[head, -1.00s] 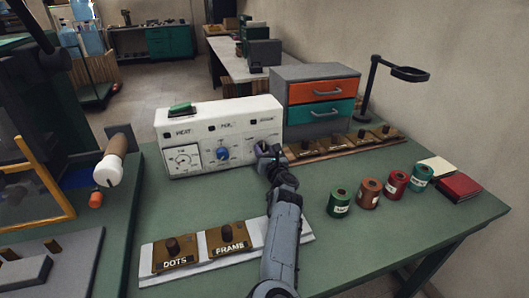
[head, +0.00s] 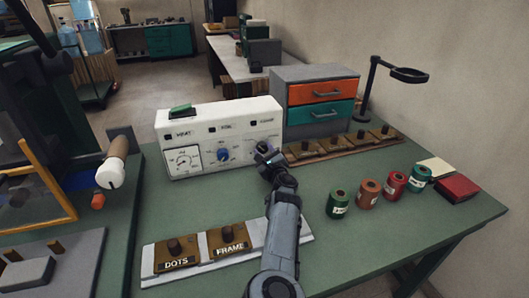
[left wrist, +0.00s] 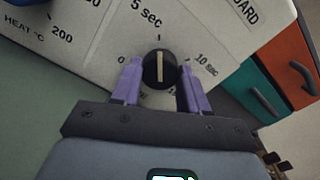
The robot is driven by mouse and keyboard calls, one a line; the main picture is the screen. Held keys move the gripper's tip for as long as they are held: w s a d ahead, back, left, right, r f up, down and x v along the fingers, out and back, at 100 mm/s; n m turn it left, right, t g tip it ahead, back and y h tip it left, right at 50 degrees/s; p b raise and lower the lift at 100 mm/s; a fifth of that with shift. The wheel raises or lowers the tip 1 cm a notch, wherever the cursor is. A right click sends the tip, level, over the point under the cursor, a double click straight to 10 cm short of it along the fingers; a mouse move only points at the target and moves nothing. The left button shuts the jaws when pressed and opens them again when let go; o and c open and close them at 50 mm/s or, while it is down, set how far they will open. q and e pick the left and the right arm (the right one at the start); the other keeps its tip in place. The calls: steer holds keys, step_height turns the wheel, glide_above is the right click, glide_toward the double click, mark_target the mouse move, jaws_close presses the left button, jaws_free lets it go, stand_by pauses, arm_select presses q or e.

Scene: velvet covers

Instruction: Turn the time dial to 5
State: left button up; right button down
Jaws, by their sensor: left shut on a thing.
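The white control box (head: 195,120) stands at the back of the green bench. The time dial (left wrist: 159,69), a black knob with a pale pointer line, is on its right part; in the head view my gripper hides it. In the left wrist view the line runs nearly straight up, toward the "5 sec" mark (left wrist: 147,20). The "0" is at its left and "10 sec" at its right. My left gripper (head: 265,153) also shows in the left wrist view (left wrist: 160,84), its purple fingers on either side of the knob, shut on it. My right gripper is out of view.
A drawer unit (head: 318,100) and a row of stamps (head: 340,146) stand to the right. Several spools (head: 368,194) and a DOTS/FRAME strip (head: 215,254) lie nearer.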

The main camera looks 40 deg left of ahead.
mark_target(264, 148)
arm_select(q)
steer(key=shift+f, duration=0.15)
steer(key=o, duration=1.1)
steer(key=shift+c, duration=0.2)
steer(key=shift+r+p, duration=0.3)
steer(key=shift+p, duration=0.3)
steer(key=p+v, duration=0.3)
steer(key=p, duration=0.6)
steer(key=shift+d+r, duration=0.1)
steer(key=shift+r, duration=0.1)
steer(key=p+v, duration=0.5)
steer(key=p, duration=0.2)
steer(key=shift+s+f+p, duration=0.15)
steer(key=shift+p, duration=0.25)
steer(key=shift+p+v, duration=0.85)
steer(key=shift+v, duration=0.1)
steer(key=shift+s+d+f, duration=0.1)
steer(key=shift+d+f, duration=0.1)
steer(key=shift+f, duration=0.05)
